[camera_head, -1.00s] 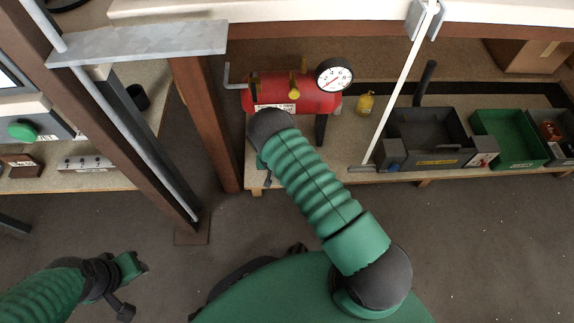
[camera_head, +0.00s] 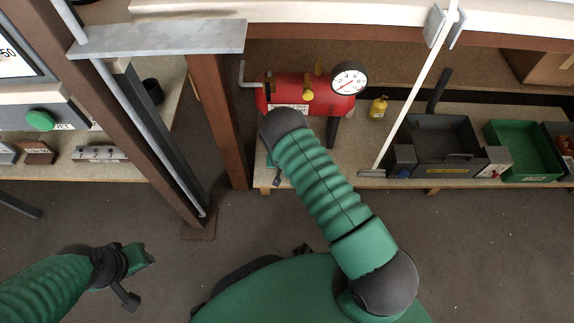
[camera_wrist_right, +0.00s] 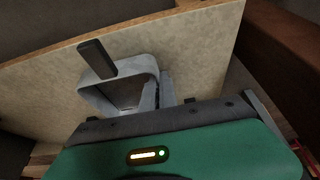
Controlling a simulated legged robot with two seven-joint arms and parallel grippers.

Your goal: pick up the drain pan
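A dark grey open bin (camera_head: 436,140) with a yellow label stands on the low bench at the right; it looks like the drain pan, but I cannot be sure. My right arm reaches up to the bench's left end. Its gripper (camera_head: 277,179) is mostly hidden behind its dark wrist, well left of the bin. The right wrist view shows a grey looped part and a dark pad (camera_wrist_right: 97,58) over pale board, with nothing clearly held. My left gripper (camera_head: 138,277) hangs over the floor at lower left, away from everything, with nothing seen in it.
A red tank (camera_head: 308,93) with a gauge (camera_head: 349,78) stands on the bench above my right wrist. A brown post (camera_head: 221,120) stands left. Floor at right is clear.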

